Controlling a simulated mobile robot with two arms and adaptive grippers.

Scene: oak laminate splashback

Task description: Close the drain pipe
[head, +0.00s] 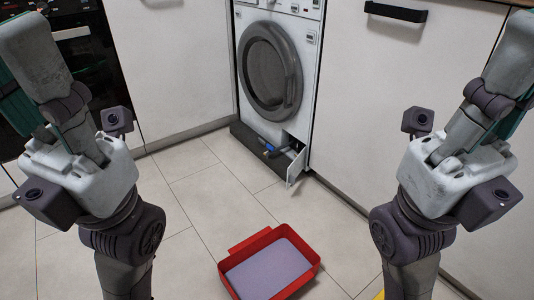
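The drain pipe (270,149) is a small dark and blue part at the open lower right front of the white washing machine (306,62). It is too small to tell whether its end is capped. A small white flap (296,166) stands open beside it. A red tray (226,279) on the floor in front holds a flat, pale violet surface. My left gripper (35,65) and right gripper (503,65) point upward at the picture's left and right edges, far from the pipe. Their fingers overlap and are partly cut off, so their opening is unclear. I see nothing held in them.
White cabinet fronts flank the machine, the right one with a black handle (396,12). A dark oven front (88,65) is at the left. The tiled floor (205,195) is clear between the machine and the tray. A yellow sliver (379,295) shows at the bottom edge.

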